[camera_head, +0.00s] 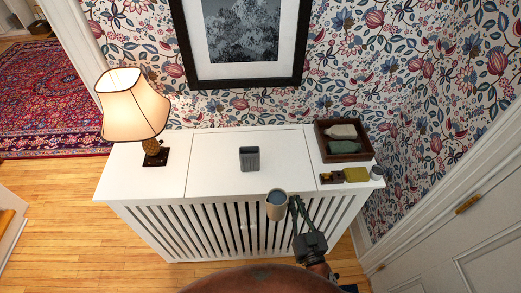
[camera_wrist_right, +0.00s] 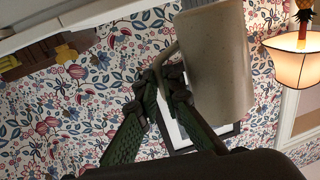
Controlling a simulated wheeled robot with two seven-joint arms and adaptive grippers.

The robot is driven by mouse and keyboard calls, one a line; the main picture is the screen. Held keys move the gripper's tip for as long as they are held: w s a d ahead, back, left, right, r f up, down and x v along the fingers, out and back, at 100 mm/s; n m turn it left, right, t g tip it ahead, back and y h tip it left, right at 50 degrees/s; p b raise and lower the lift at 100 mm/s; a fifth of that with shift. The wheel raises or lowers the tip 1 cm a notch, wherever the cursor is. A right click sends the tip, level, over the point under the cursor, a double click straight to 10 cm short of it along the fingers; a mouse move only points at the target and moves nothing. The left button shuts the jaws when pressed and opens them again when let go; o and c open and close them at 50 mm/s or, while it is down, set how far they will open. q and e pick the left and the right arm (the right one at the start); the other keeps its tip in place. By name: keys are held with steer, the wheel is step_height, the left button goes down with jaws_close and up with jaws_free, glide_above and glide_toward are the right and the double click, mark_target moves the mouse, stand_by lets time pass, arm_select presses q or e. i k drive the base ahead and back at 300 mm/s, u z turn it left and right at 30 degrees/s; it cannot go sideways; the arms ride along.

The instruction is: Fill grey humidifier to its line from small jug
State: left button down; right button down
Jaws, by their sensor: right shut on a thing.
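The grey humidifier (camera_head: 249,159) is a small open-topped box standing on the middle of the white radiator cover (camera_head: 215,175). The small jug (camera_head: 276,206) is beige, with bluish water showing inside from above. My right gripper (camera_head: 295,204) is shut on the jug's handle and holds it in front of the cover's front edge, to the right of and nearer than the humidifier. In the right wrist view the jug (camera_wrist_right: 217,65) is large and its handle sits between the fingertips (camera_wrist_right: 167,85). The humidifier's fill line cannot be made out. My left gripper is not in view.
A lit lamp (camera_head: 134,105) stands at the cover's left end. A dark wooden tray (camera_head: 343,157) with folded cloths is at the right end. The cover around the humidifier is clear.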

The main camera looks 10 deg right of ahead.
mark_target(249, 156)
steer(key=z, duration=1.55)
steer(key=k, duration=0.8)
steer(key=u, duration=1.7)
steer(key=i, duration=0.5)
